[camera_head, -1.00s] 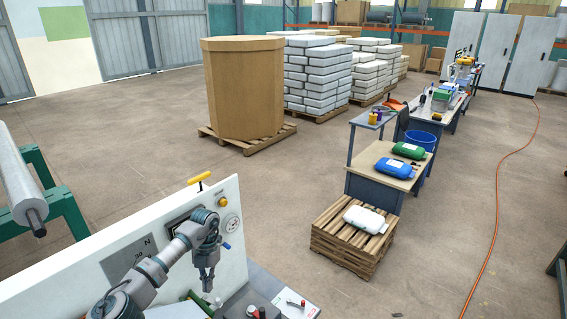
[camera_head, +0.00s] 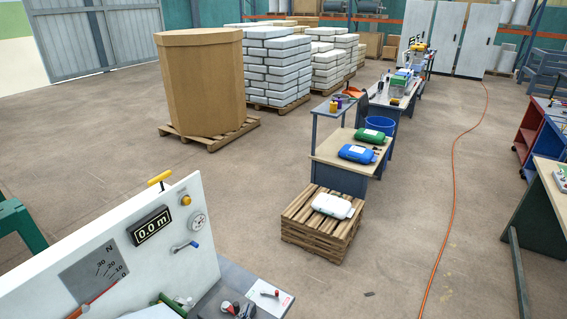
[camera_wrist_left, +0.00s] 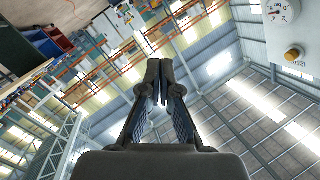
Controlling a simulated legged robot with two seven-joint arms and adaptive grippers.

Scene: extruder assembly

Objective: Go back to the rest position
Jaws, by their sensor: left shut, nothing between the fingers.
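My left gripper (camera_wrist_left: 160,95) shows in the left wrist view, its two dark fingers together and nothing between them. It points up toward the roof, away from any object. In the head view neither gripper shows. Part of a white panel with a yellow button (camera_wrist_left: 291,54) shows at the upper right of the wrist view.
A pallet (camera_head: 322,240) with a white bag (camera_head: 333,205) stands right of the machine. Behind it is a workbench (camera_head: 328,160) with blue and green bags. A large cardboard box (camera_head: 200,85) stands at the back. Open floor (camera_head: 240,180) lies between. An orange cable (camera_head: 455,190) runs along the floor.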

